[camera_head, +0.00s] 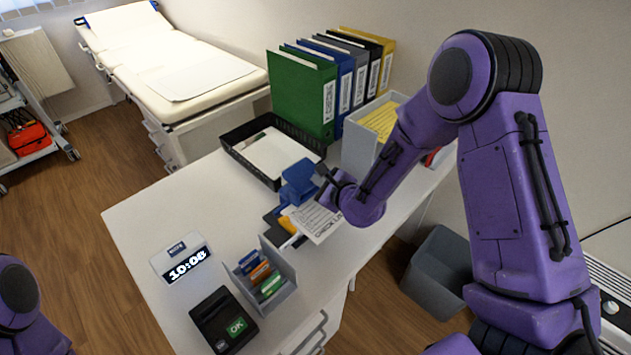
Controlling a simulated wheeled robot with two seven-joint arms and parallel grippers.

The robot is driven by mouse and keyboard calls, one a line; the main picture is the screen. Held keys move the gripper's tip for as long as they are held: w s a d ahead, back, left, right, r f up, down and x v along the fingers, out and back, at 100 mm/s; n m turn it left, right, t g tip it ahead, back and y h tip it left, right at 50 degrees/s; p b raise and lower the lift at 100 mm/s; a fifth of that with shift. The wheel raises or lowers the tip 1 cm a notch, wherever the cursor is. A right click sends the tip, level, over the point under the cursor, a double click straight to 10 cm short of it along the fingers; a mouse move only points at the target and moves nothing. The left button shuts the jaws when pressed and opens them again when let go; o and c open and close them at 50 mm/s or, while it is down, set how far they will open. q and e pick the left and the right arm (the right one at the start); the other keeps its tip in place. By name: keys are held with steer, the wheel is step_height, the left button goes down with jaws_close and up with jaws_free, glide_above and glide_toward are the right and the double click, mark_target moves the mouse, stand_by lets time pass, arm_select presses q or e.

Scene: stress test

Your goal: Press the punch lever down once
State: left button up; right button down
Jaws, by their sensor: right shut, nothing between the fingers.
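A blue punch (298,180) stands on the white desk (150,212), partly hidden by my right gripper. A white printed sheet (318,221) lies just in front of it; I cannot tell whether its edge is in the punch. My right gripper (325,180) is shut and empty, at the right side of the punch's blue top. I cannot tell whether it touches the lever. Of my left arm only a purple part shows at the lower left; its gripper is out of view.
A black paper tray (240,155), several binders (303,88) and a grey file box (357,150) stand behind. A card holder (283,290), a clock (182,262) and a black terminal (222,322) stand in front. A grey bin (436,275) is on the floor at right. The desk's left part is clear.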

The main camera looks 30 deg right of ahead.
steer(key=shift+s+f, duration=0.15)
steer(key=shift+r, duration=0.25)
steer(key=r+p, duration=0.1)
steer(key=s+r+p, duration=0.1)
steer(key=r+p, duration=0.2)
steer(key=p, duration=0.1)
steer(key=shift+s+d+r, duration=0.2)
steer(key=shift+d+r, duration=0.15)
steer(key=shift+d, duration=0.05)
stand_by(0.4)
